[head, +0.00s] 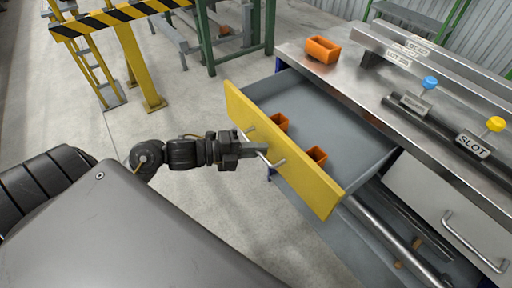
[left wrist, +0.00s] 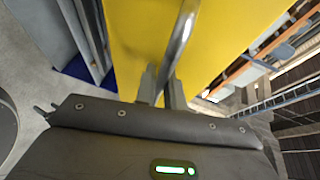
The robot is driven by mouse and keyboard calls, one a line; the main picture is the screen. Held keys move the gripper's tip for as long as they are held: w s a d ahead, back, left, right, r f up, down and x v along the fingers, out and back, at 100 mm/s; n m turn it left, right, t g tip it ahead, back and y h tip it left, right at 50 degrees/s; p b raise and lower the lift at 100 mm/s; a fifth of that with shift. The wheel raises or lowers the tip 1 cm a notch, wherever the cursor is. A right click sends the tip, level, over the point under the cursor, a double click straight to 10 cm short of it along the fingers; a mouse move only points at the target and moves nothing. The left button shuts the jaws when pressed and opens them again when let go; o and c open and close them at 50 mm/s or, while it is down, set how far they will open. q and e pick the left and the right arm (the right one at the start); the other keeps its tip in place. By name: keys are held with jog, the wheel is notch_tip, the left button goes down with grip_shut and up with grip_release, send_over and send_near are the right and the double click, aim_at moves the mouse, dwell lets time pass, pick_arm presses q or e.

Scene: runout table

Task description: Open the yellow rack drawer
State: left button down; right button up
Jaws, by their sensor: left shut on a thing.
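The yellow-fronted rack drawer (head: 290,150) stands pulled well out of the metal bench in the head view, its grey inside showing. Two orange bins (head: 317,157) sit in it near the front. A silver bar handle (head: 272,160) is on the drawer's yellow face. My left gripper (head: 262,150) is at this handle, shut on it. In the left wrist view the handle (left wrist: 182,40) runs down between the fingers (left wrist: 163,85), in front of the yellow face (left wrist: 225,30). My right gripper is in neither view.
The steel bench top (head: 385,85) carries an orange bin (head: 322,49), dark and silver bars, and blue and yellow knobs. A light grey closed drawer (head: 450,215) is to the right. A striped yellow-black barrier (head: 120,14) stands at the back left. The floor left of the drawer is clear.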

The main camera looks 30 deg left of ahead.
pick_arm(q)
jog(key=c, duration=1.5)
grip_release()
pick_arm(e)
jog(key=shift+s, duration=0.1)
pick_arm(q)
jog(key=shift+a, duration=0.1)
jog(key=shift+s+a, duration=0.2)
jog(key=shift+s, duration=0.05)
jog(key=v, duration=1)
jog(key=shift+r+b, duration=0.15)
jog(key=shift+b, duration=0.15)
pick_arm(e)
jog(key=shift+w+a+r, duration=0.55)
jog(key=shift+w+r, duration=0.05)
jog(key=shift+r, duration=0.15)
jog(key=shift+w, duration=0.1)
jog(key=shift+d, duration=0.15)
